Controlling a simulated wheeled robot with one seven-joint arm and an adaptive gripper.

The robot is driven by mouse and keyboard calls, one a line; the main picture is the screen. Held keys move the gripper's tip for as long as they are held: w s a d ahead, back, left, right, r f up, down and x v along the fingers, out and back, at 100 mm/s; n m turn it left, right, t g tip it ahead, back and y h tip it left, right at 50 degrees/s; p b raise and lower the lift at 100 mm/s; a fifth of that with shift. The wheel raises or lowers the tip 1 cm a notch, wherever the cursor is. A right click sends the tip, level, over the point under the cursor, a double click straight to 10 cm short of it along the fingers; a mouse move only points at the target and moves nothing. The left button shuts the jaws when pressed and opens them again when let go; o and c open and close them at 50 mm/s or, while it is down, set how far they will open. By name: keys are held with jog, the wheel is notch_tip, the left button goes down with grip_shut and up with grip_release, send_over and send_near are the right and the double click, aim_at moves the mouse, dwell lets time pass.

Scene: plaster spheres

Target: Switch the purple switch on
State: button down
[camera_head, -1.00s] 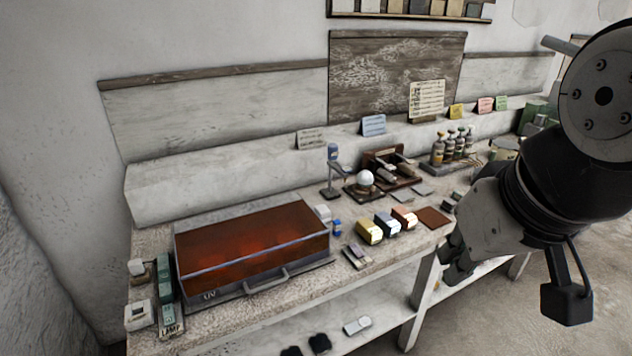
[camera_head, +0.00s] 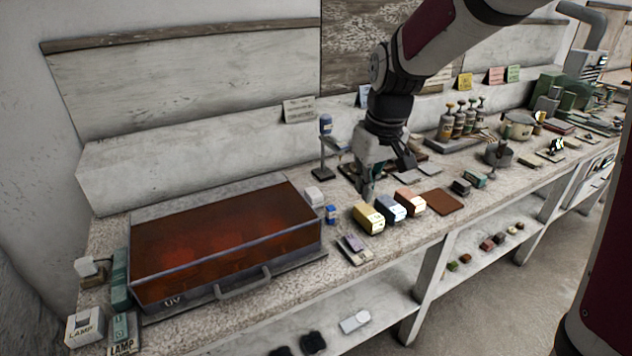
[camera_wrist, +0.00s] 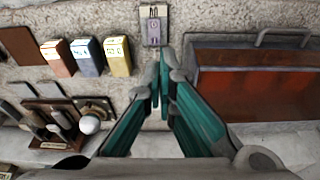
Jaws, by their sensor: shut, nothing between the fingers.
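The purple switch (camera_head: 352,247) is a small plate with a purple part, at the front edge of the bench, right of the UV box. It also shows at the top middle of the wrist view (camera_wrist: 153,26), with small lettering on it; its on or off position is too small to tell. My gripper (camera_head: 368,194) is over the bench, behind the switch and close to the coloured blocks. In the wrist view my gripper's teal fingers (camera_wrist: 163,72) meet at their tips, shut and empty, pointing toward the switch but apart from it.
The UV box (camera_head: 225,240) with its red-brown cover and handle fills the bench's left part. Yellow (camera_head: 369,219), blue (camera_head: 391,208) and copper (camera_head: 410,201) blocks stand right of the switch. A white sphere (camera_wrist: 89,124) and a lamp stand (camera_head: 323,160) are near my gripper.

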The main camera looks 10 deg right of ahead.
aim_at(348, 237)
jog(key=w+f, duration=0.3)
jog(key=shift+w+f, duration=0.1)
jog(key=shift+w, duration=0.15)
jog(key=f, duration=0.4)
jog(key=w+f, duration=0.1)
jog(key=f, duration=0.4)
jog(key=w+f+b, duration=0.1)
jog(key=f, duration=0.3)
jog(key=shift+w+a+f, duration=0.1)
jog(key=shift+a+f, duration=0.25)
jog(key=shift+a, duration=0.05)
